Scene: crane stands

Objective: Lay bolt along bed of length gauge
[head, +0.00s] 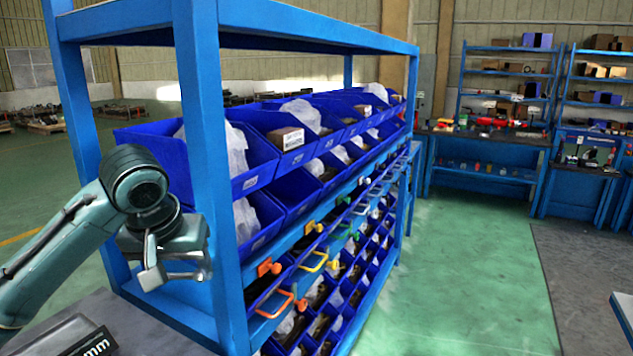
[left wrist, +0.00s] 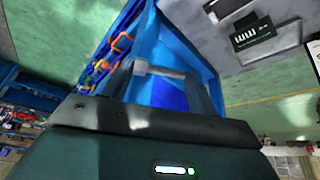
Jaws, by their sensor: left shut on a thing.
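My left gripper (head: 168,268) hangs in front of the blue rack's near post in the head view, above the grey tabletop. In the left wrist view its two fingers (left wrist: 163,82) are shut on a grey bolt (left wrist: 160,71), which lies crosswise between the fingertips. The length gauge (head: 84,340) looks like the dark block with white "mm" lettering at the lower left of the head view, cut by the frame edge. It also seems to show in the left wrist view (left wrist: 252,32), apart from the gripper. Its bed cannot be made out clearly. My right gripper is not in view.
The grey tabletop (head: 130,325) carries the gauge. A blue rack (head: 208,150) with several blue bins (head: 262,160) and coloured handles stands close beside my left gripper. Blue shelves and workbenches (head: 490,150) stand farther back right. The green floor between is clear.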

